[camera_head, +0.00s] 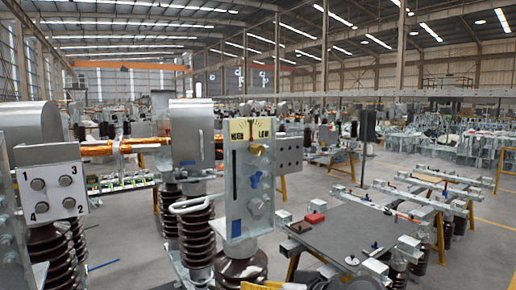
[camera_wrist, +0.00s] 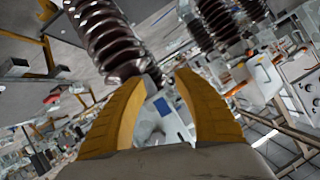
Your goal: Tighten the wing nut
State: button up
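A blue wing nut (camera_head: 254,180) sits on the front of an upright grey panel (camera_head: 236,165) in the head view. A round grey knob (camera_head: 256,207) is below it, and a HIGH/LOW gauge is at the panel's top. In the wrist view, the two yellow fingers of my gripper (camera_wrist: 161,78) are spread apart, with no object visibly gripped. Beyond the gap is a grey plate with a blue patch (camera_wrist: 174,131); the wing nut cannot be made out clearly there. The distance from my gripper to the nut cannot be told.
Brown ribbed insulators (camera_head: 197,235) stand beside and below the panel; another (camera_wrist: 105,40) is close to my fingers. A numbered box (camera_head: 55,192) is at the left. A grey table (camera_head: 350,240) with a red block (camera_head: 315,218) stands at the right.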

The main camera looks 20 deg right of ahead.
jog(key=w+d+r+m+t+p, duration=0.1)
jog(key=w+d+r+t+p, duration=0.15)
jog(key=r, duration=0.45)
jog(key=w+d+r+t+p, duration=0.1)
jog(key=w+d+r+p, duration=0.15)
jog(key=r, duration=0.35)
jog(key=m+t+p, duration=0.1)
jog(key=t+p, duration=0.1)
jog(key=p, duration=0.1)
send_near(260, 178)
jog(key=x, duration=1)
jog(key=shift+w+a, duration=0.1)
jog(key=shift+w, duration=0.15)
grip_shut()
